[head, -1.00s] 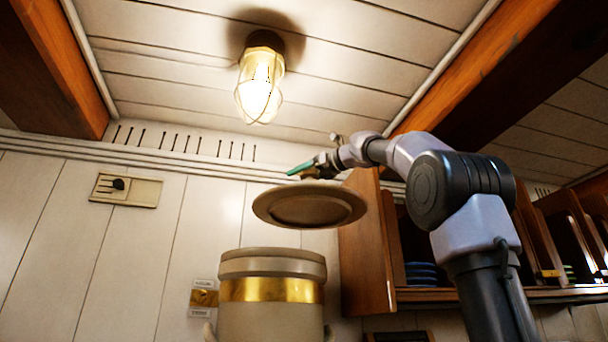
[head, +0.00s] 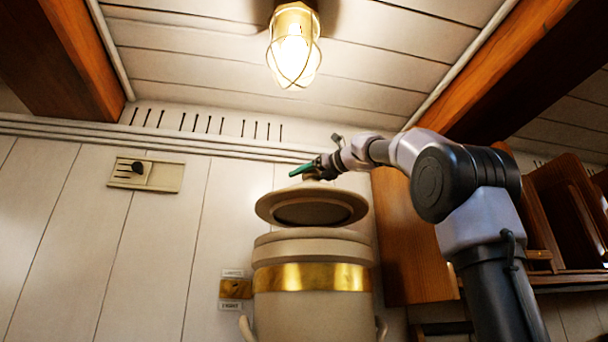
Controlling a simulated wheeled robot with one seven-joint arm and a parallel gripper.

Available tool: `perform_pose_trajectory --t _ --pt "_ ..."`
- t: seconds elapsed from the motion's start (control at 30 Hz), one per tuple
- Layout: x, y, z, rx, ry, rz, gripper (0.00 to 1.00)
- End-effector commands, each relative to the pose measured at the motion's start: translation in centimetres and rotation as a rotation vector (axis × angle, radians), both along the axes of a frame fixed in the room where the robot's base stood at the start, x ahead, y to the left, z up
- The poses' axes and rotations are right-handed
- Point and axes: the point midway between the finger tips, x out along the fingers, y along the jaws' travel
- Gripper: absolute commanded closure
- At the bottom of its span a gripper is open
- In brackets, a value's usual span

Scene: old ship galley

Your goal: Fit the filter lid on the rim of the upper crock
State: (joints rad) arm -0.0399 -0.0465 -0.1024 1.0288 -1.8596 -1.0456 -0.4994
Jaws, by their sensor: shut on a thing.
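The filter lid (head: 348,205) is a round beige disc with a recessed underside, seen from below. My gripper (head: 310,172), with green fingertips, is shut on the lid from above; the lid's handle is mostly hidden by the fingers. The lid hangs just above the upper crock (head: 262,312), a beige cylinder with a wide brass band and side handles. A small gap shows between the lid and the crock's rim (head: 312,238). The lid looks nearly level and roughly over the crock, perhaps slightly left of its middle. The crock's opening is hidden from this low view.
A caged lamp (head: 294,48) hangs from the ceiling above. An open wooden cupboard (head: 412,245) stands right of the crock, behind my arm. A small labelled brass plate (head: 235,289) is on the panelled wall, left of the crock. A switch panel (head: 145,174) is farther left.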

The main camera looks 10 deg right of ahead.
Motion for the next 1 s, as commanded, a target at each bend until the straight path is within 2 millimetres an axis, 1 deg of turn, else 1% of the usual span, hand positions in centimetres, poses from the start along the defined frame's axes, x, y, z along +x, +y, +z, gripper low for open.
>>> perform_pose_trajectory --t 0.03,0.6,0.8,1.0 --pt "-0.2 0.0 -0.2 0.002 -0.003 0.0 1.0" --pt "-0.1 0.0 -5.0 0.003 -0.002 -0.001 1.0" --pt "-0.2 0.0 -6.2 0.002 -0.004 -0.001 1.0" --pt "-0.1 0.0 -6.8 0.002 -0.003 -0.001 1.0"
